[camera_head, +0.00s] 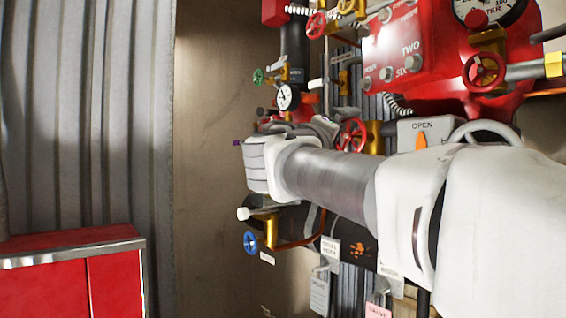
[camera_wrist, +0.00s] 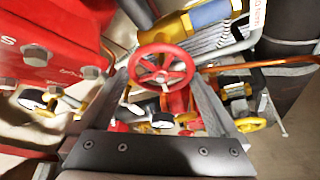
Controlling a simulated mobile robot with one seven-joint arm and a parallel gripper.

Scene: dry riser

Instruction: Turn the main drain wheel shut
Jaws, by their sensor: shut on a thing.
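A red spoked handwheel (camera_wrist: 161,66) is in the middle of the wrist view. A white label (camera_wrist: 259,14) starting "MAIN D" is up and to its right, cut off by the frame edge. My gripper (camera_wrist: 160,80) is shut on this wheel, with one grey finger on each side of its rim. In the head view a red wheel (camera_head: 350,135) with a brass body shows just beyond my arm. My arm and wrist hide most of the gripper there, so its contact with the wheel shows only in the wrist view.
A red box with round knobs (camera_head: 402,48) and a gauge (camera_head: 287,97) are near my arm. A blue wheel (camera_head: 250,242) and hanging tags (camera_head: 330,249) are below it. A red cabinet (camera_head: 70,272) stands at the lower left.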

